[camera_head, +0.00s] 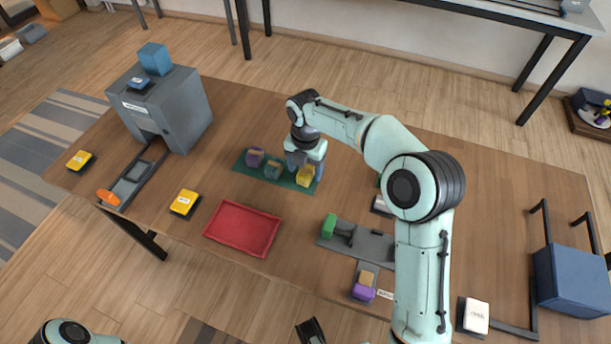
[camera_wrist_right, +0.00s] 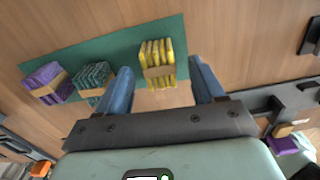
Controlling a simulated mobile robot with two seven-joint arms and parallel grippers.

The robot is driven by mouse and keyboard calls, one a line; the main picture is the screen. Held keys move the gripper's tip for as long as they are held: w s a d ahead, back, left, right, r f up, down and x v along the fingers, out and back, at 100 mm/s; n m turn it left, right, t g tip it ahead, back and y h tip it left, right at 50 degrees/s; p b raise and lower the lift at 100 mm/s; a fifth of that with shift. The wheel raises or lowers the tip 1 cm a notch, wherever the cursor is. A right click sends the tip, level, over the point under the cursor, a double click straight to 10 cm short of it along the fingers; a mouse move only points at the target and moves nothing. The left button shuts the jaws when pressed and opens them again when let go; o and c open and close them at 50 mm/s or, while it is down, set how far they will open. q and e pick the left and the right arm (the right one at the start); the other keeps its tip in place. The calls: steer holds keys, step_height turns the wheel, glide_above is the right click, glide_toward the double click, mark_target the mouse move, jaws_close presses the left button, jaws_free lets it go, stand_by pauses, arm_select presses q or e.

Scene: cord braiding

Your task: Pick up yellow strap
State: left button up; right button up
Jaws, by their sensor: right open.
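The yellow strap (camera_head: 305,175) is a small folded bundle at the right end of a green mat (camera_head: 243,166). In the right wrist view the yellow strap (camera_wrist_right: 158,62) shows several folds with a tan band around them. My right gripper (camera_head: 304,166) is over the right part of the mat. In the right wrist view its two blue fingers (camera_wrist_right: 162,82) are apart, with the yellow strap beyond and between them, not gripped. Part of my left arm shows at the bottom left of the head view; its gripper cannot be made out.
A purple bundle (camera_head: 254,157) and a dark green bundle (camera_head: 273,169) lie left of the yellow strap on the mat. A red tray (camera_head: 243,228) is in front. A grey box machine (camera_head: 180,105) stands left, and a grey fixture with a green block (camera_head: 329,226) is nearer.

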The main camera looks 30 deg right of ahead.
steer(key=shift+f, duration=0.65)
steer(key=c, duration=1.1)
steer(key=shift+r, duration=0.1)
steer(key=shift+c, duration=0.2)
